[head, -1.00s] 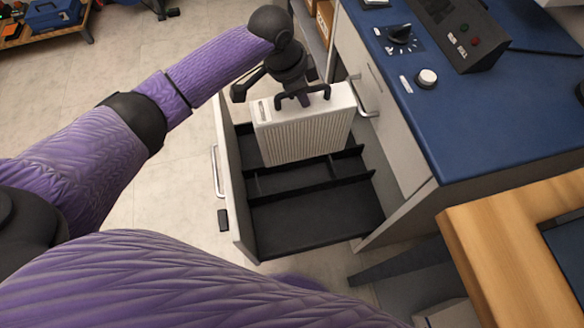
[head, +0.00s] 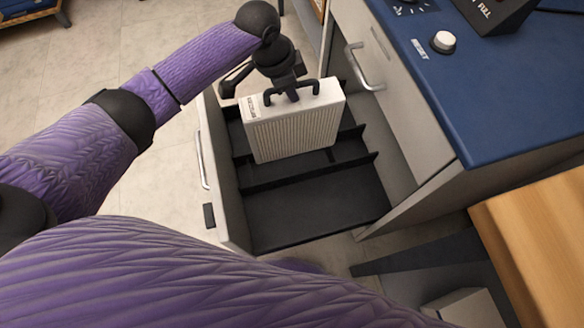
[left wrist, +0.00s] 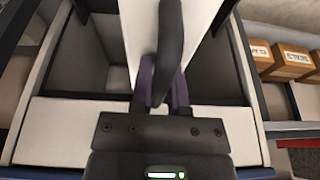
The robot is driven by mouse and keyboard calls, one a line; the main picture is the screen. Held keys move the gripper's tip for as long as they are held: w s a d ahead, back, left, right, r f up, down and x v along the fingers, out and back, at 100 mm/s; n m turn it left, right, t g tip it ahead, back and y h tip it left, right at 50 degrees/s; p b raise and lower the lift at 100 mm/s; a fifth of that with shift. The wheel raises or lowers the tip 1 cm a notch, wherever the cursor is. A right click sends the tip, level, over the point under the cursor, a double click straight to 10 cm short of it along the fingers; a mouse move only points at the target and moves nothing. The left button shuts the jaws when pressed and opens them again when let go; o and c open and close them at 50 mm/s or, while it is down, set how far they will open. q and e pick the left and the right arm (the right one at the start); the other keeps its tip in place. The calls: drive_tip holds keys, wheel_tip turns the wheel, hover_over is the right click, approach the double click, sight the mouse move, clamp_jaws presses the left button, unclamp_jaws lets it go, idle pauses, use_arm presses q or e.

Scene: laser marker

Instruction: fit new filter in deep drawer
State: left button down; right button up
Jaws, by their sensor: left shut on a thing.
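The new filter (head: 293,130) is a white pleated block with a dark handle on top. My left gripper (head: 291,95) is shut on that handle. The filter hangs upright over the open deep drawer (head: 315,208), above its dividers; whether its bottom edge touches anything is hidden. In the left wrist view the fingers (left wrist: 163,88) grip the dark handle, with the white filter top (left wrist: 139,30) behind it and drawer space on both sides. The drawer has a dark floor, low black dividers (head: 270,178) and a pale front with a handle (head: 201,160). My right gripper is not in view.
The blue-topped cabinet (head: 470,95) with a reset knob stands to the right of the drawer. A wooden table (head: 540,235) is at lower right. Small labelled boxes (left wrist: 290,62) sit at right in the left wrist view. The drawer's near compartment is empty.

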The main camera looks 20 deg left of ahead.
sight(275, 103)
use_arm(q)
wheel_tip(275, 103, down, 5)
drive_tip(key=b, duration=0.2)
drive_tip(key=shift+s+b, duration=0.1)
drive_tip(key=shift+b, duration=0.2)
wheel_tip(275, 103, down, 10)
drive_tip(key=b, duration=0.6)
drive_tip(key=shift+r+b, duration=0.15)
drive_tip(key=shift+b, duration=0.15)
drive_tip(key=shift+r, duration=0.25)
drive_tip(key=c, duration=0.7)
unclamp_jaws()
drive_tip(key=shift+c, duration=0.2)
drive_tip(key=shift+o, duration=0.6)
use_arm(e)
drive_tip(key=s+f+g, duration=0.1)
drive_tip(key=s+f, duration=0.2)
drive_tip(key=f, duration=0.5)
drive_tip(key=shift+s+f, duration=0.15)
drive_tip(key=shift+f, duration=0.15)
use_arm(q)
drive_tip(key=p+v, duration=0.8)
drive_tip(key=v, duration=0.4)
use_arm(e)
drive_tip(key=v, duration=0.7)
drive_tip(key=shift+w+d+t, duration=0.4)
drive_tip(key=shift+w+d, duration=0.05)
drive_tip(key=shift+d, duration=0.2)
